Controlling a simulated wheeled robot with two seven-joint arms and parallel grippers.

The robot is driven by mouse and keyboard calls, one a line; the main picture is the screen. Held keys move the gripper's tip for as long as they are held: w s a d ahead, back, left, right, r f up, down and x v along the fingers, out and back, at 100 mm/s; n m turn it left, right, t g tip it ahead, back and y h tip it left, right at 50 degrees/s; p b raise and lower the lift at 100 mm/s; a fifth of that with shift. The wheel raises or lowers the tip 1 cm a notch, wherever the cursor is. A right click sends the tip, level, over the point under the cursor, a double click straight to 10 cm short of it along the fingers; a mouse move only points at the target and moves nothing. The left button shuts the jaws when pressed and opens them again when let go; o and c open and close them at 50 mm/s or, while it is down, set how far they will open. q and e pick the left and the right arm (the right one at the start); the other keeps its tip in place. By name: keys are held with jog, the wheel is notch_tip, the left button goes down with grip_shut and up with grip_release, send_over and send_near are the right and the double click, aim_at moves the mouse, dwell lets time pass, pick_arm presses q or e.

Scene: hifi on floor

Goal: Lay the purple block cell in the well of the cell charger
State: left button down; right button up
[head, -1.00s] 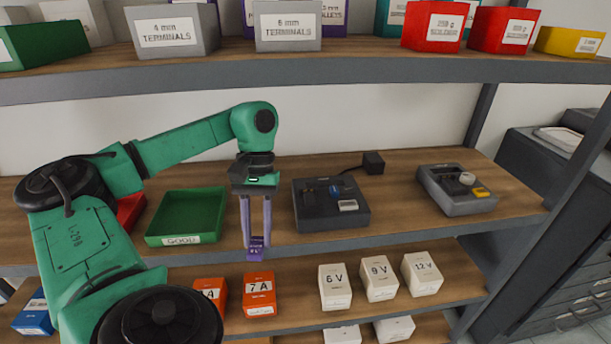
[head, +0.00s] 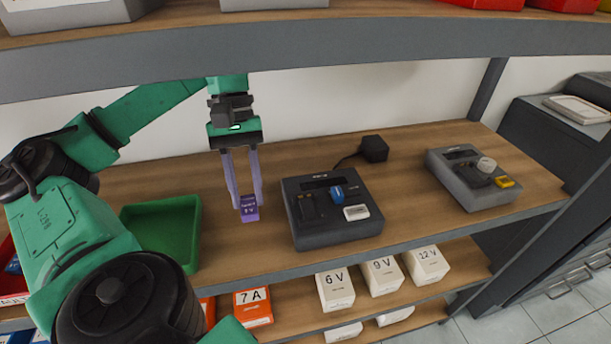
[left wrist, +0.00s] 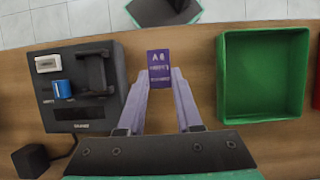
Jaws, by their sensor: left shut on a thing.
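The purple block cell (head: 249,208) is held between the fingertips of my left gripper (head: 246,203), just left of the charger in the head view. The left wrist view also shows the purple cell (left wrist: 159,68), with printed text on its face, at the tips of the fingers. The cell charger (head: 335,233) is a dark box on the shelf with a black slotted part, a blue piece (head: 337,192) and a white piece (head: 356,212) on top. In the left wrist view the charger (left wrist: 90,118) lies left of the cell, apart from it. My right gripper is not in view.
A green tray (head: 192,232) stands left of the cell. A grey device (head: 476,190) stands at the right, and a black plug (head: 374,149) lies behind the charger.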

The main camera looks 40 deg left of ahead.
pick_arm(q)
jog(key=b, duration=0.2)
send_near(308, 205)
jog(key=x, duration=0.5)
jog(key=shift+s+d+r, duration=0.15)
jog(key=shift+s+d, duration=0.05)
jog(key=shift+s, duration=0.2)
jog(key=shift+w+d+f+b, duration=0.1)
jog(key=shift+w+f+b, duration=0.2)
jog(key=shift+f+b, duration=0.65)
jog(key=shift+s+r, duration=0.1)
jog(key=shift+r, duration=0.2)
jog(key=shift+f, duration=0.1)
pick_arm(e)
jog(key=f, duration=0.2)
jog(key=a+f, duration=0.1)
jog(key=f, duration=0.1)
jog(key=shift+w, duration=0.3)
pick_arm(q)
jog(key=c, duration=0.9)
grip_release()
jog(key=shift+f, duration=0.1)
jog(key=shift+c, duration=0.2)
jog(key=o, duration=0.4)
jog(key=shift+c, duration=0.2)
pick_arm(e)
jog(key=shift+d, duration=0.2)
